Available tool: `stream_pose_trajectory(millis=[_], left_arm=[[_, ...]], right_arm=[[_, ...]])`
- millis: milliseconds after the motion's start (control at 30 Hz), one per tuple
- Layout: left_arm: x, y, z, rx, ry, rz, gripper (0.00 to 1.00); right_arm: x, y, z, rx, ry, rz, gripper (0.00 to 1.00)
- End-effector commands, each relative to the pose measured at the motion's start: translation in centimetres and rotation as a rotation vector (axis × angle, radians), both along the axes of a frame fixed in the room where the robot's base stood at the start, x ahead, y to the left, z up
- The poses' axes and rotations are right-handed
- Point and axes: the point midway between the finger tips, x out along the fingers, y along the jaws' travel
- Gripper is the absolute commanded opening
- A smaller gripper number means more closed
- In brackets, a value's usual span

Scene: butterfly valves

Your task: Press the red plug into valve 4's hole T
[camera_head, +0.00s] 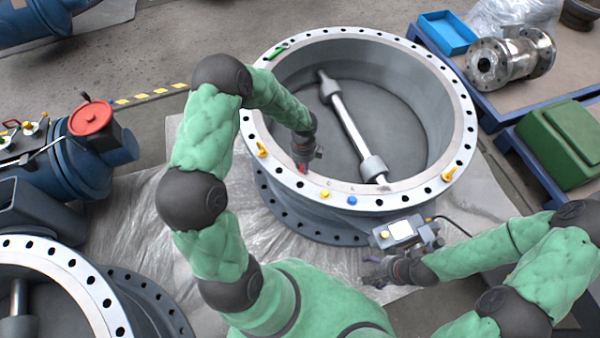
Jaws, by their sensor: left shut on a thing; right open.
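A large round valve (395,197) with a pale flange ring full of holes stands in front of me. My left gripper (302,163) is over the near-left part of this flange, shut on the small red plug (301,168). The gripper partly covers the plug, and I cannot tell whether it touches the flange or is in a hole. Small marks on the flange are too small to read, so I cannot make out hole T. My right gripper (374,273) is open and empty, low in front of the valve near its grey box.
Yellow plugs (325,194) and a blue plug (352,200) sit on the near flange. A green piece (277,52) lies at its far left. A grey box (402,231) is on the valve's near side. Another flanged valve (62,262) stands at lower left.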

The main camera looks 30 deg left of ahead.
Motion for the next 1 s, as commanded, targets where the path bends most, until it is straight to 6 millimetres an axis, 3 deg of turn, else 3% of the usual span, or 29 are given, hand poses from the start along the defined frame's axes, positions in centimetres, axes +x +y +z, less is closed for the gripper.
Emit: stream_pose_trajectory(millis=[100, 300, 567, 1000], left_arm=[[-0.5, 0.5, -2.1, -0.002, 0.002, -0.126, 0.08], [-0.8, 0.8, -3.3, -0.004, 0.000, -0.227, 0.08], [-0.8, 0.8, -4.5, -0.004, 0.000, -0.233, 0.08], [-0.8, 0.8, -8.5, -0.004, 0.000, -0.231, 0.08]], right_arm=[[0.0, 0.0, -0.8, 0.000, 0.000, 0.000, 0.75], [0.0, 0.0, -1.1, 0.000, 0.000, 0.000, 0.75], [0.0, 0.0, -2.1, 0.000, 0.000, 0.000, 0.75], [0.0, 0.0, -5.7, 0.000, 0.000, 0.000, 0.75]])
